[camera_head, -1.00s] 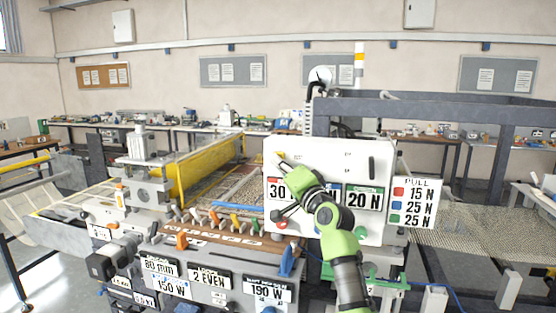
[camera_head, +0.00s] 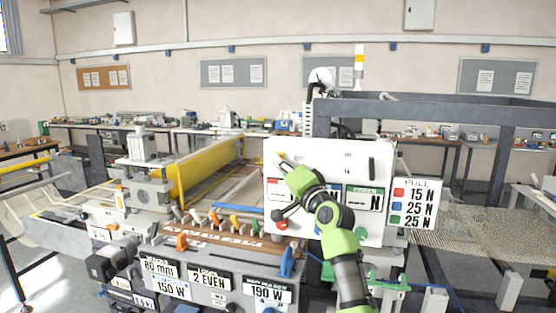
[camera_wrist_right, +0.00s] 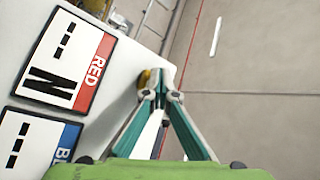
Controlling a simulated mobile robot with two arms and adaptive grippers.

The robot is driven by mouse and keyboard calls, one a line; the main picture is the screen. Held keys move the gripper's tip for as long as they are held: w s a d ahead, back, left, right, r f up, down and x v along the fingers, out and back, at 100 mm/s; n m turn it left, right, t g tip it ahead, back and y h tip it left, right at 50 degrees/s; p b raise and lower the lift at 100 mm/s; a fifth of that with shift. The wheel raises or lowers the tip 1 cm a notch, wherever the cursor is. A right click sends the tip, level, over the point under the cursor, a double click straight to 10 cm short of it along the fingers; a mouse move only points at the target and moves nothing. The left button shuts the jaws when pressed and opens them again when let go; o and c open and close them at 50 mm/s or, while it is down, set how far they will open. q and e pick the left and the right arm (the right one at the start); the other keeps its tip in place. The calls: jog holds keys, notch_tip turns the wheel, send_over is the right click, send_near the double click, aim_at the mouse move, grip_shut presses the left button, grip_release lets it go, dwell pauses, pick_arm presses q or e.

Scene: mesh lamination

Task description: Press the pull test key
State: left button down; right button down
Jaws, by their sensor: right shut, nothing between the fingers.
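The white panel (camera_head: 330,150) stands on the machine at centre right. A small yellow key (camera_wrist_right: 145,78) shows at the panel's edge in the right wrist view, at my fingertips. My right gripper (camera_head: 283,161) is shut and empty, with its tips at the panel's upper left. The tips seem to touch or nearly touch the key; contact cannot be told. The red display (camera_wrist_right: 66,58) shows dashes and N, and the blue display (camera_wrist_right: 36,143) shows dashes. The green display (camera_head: 366,198) is partly readable, with an N. My left gripper is not in view.
A white PULL card (camera_head: 415,203) listing 15 N, 25 N and 25 N hangs right of the panel. Several coloured levers (camera_head: 215,219) line the machine's front. A yellow guard (camera_head: 205,178) stands behind at left. A grey frame (camera_head: 440,107) rises at right.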

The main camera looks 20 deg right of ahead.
jog(key=shift+s+a+p, duration=0.45)
jog(key=shift+s+p, duration=0.15)
jog(key=shift+s, duration=0.15)
jog(key=s+a+p, duration=0.1)
jog(key=s, duration=0.1)
jog(key=s+a+p, duration=0.1)
jog(key=s+p, duration=0.1)
jog(key=shift+a, duration=0.4)
dwell(0.4)
